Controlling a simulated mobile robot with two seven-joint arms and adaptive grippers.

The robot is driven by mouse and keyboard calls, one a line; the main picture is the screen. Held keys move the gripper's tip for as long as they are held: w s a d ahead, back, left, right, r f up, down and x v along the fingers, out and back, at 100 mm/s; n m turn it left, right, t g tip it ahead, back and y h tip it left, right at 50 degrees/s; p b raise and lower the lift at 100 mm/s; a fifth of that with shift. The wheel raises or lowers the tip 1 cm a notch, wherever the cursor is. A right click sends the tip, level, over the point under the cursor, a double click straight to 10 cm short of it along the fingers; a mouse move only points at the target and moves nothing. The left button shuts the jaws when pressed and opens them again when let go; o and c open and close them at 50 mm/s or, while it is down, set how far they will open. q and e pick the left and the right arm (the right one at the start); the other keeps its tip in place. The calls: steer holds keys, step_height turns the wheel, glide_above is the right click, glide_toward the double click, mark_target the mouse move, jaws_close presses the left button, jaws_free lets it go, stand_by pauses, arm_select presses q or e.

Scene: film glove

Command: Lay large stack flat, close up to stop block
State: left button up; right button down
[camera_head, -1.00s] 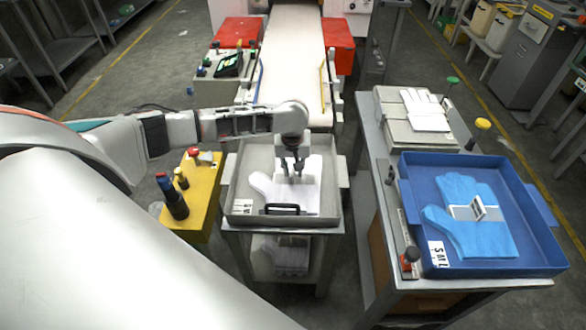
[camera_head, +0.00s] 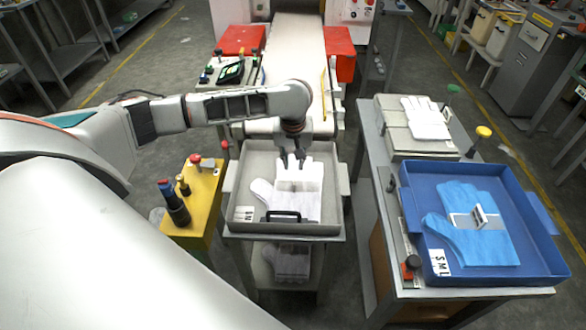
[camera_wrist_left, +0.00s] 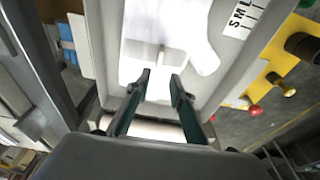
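A white glove-shaped stack (camera_head: 309,205) lies flat in the grey tray (camera_head: 332,226), with its thumb part toward the left. A pale band with a raised tab (camera_head: 298,186) crosses it; the stack (camera_wrist_left: 195,58) and tab (camera_wrist_left: 160,54) also show in the left wrist view. My left gripper (camera_head: 292,160) is over the back part of the stack, its fingers apart and empty. In the left wrist view its fingertips (camera_wrist_left: 160,78) are close to the tab, with no visible grip. I cannot clearly identify a stop block. My right gripper is not in view.
A black handle-like bar (camera_head: 282,216) is at the grey tray's front. A blue tray (camera_head: 407,208) with a blue glove stack (camera_head: 470,242) stands right. A yellow stand (camera_head: 203,210) with knobs is left. A conveyor (camera_head: 295,50) runs behind.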

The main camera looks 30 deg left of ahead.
arm_select(q)
steer(key=r, duration=0.3)
steer(key=shift+s+d+p, duration=0.15)
steer(key=shift+s+p, duration=0.15)
steer(key=s+d+f+m+t+h, duration=0.25)
steer(key=s+d+m, duration=0.25)
steer(key=d, duration=0.4)
steer(key=s+d+f+m+t+h, duration=0.15)
steer(key=s+d+f+m, duration=0.35)
steer(key=d, duration=0.5)
steer(key=s+a+r+m+t+y, duration=0.15)
steer(key=s+a+y, duration=0.25)
steer(key=s+a, duration=0.45)
steer(key=s+a+r+m+y, duration=0.25)
steer(key=s+a, duration=0.35)
steer(key=a, duration=0.5)
steer(key=w+d+f+n+t+h, duration=0.1)
steer(key=d+f+n+t+h, duration=0.2)
steer(key=d+f, duration=1.1)
steer(key=d+h, duration=0.2)
steer(key=h, duration=0.1)
steer(key=shift+w+d, duration=0.2)
steer(key=shift+w, duration=0.2)
